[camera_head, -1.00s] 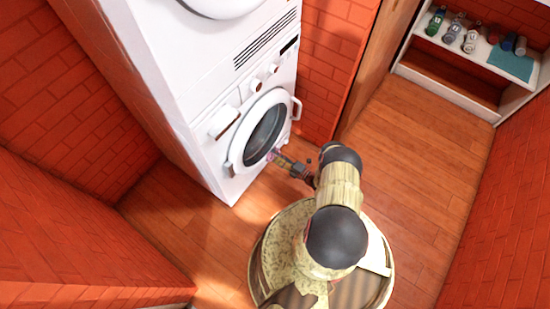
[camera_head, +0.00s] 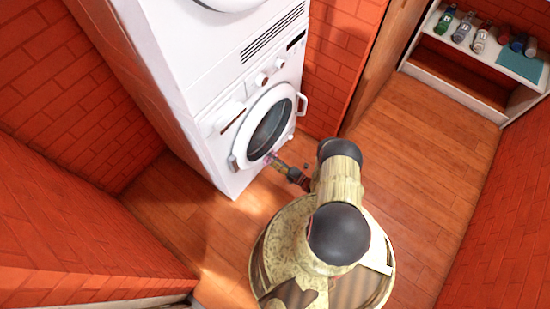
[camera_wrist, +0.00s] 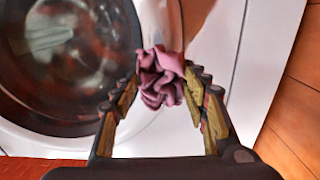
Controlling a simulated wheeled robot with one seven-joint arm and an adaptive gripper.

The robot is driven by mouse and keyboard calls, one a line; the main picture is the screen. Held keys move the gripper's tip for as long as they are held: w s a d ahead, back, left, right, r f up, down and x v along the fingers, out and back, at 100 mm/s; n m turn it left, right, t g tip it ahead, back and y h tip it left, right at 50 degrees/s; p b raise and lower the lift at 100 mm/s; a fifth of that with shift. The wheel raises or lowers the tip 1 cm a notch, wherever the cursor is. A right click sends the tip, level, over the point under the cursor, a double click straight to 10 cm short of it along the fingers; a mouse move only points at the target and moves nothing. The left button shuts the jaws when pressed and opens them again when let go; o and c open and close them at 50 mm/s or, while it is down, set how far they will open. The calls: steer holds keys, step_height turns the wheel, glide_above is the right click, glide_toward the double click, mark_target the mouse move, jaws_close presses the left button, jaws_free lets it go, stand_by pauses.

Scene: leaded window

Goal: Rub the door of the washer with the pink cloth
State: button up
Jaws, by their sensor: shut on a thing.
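The white washer (camera_head: 217,150) stands against the brick wall, with its round door (camera_head: 266,126) facing me. The door has a white ring and dark glass, and looks closed. In the wrist view the door's glass (camera_wrist: 60,60) fills the upper left. My gripper (camera_head: 272,158) is at the lower edge of the door. In the wrist view my gripper (camera_wrist: 160,85) is shut on the crumpled pink cloth (camera_wrist: 163,78). The cloth appears over the door's right rim; whether it touches the surface I cannot tell.
A second white machine (camera_head: 205,45) is stacked above the washer. A low white shelf (camera_head: 452,82) with several bottles and a teal cloth (camera_head: 520,66) stands at the back right. Brick walls flank me, and the wooden floor (camera_head: 410,140) to the right is clear.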

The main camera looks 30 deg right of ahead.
steer(key=shift+s+a, duration=0.2)
steer(key=shift+a, duration=0.55)
steer(key=v, duration=0.6)
steer(key=shift+s+d, duration=0.1)
steer(key=v, duration=0.2)
steer(key=shift+s+d, duration=0.15)
steer(key=shift+s, duration=0.2)
steer(key=shift+w, duration=0.1)
stand_by(0.5)
steer(key=shift+x, duration=3.2)
steer(key=shift+x, duration=1.2)
